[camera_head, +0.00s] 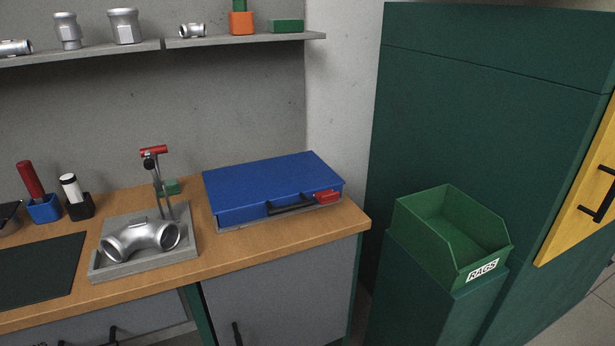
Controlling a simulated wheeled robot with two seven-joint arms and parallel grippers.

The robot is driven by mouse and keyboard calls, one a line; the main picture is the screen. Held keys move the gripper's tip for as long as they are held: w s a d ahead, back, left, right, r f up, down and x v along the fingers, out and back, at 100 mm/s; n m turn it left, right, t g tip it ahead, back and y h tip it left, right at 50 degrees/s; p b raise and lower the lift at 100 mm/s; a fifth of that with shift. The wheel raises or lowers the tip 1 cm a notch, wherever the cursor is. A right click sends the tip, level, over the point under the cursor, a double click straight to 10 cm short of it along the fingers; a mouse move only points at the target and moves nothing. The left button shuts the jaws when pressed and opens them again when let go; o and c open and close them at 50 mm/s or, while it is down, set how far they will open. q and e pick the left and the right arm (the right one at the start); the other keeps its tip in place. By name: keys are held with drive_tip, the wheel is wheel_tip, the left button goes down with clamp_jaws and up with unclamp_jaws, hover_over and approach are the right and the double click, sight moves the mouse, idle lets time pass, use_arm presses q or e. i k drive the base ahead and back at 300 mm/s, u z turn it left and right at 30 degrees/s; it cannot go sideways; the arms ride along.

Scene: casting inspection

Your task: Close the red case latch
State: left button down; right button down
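A blue case (268,182) with a grey base lies on the wooden bench near its right end. Its lid is down. A dark handle (291,204) is on its front face. A small red latch (328,197) sits at the front right of the case, beside the handle. Whether the latch is fastened is too small to tell. Neither of my grippers shows in the head view.
A grey fixture with a metal pipe elbow (140,240) and a red-handled clamp (153,151) stands left of the case. A green rags bin (455,232) stands right of the bench. A shelf (240,40) runs above.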

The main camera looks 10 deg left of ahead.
sight(325, 197)
drive_tip(key=z, duration=0.6)
drive_tip(key=i, duration=0.9)
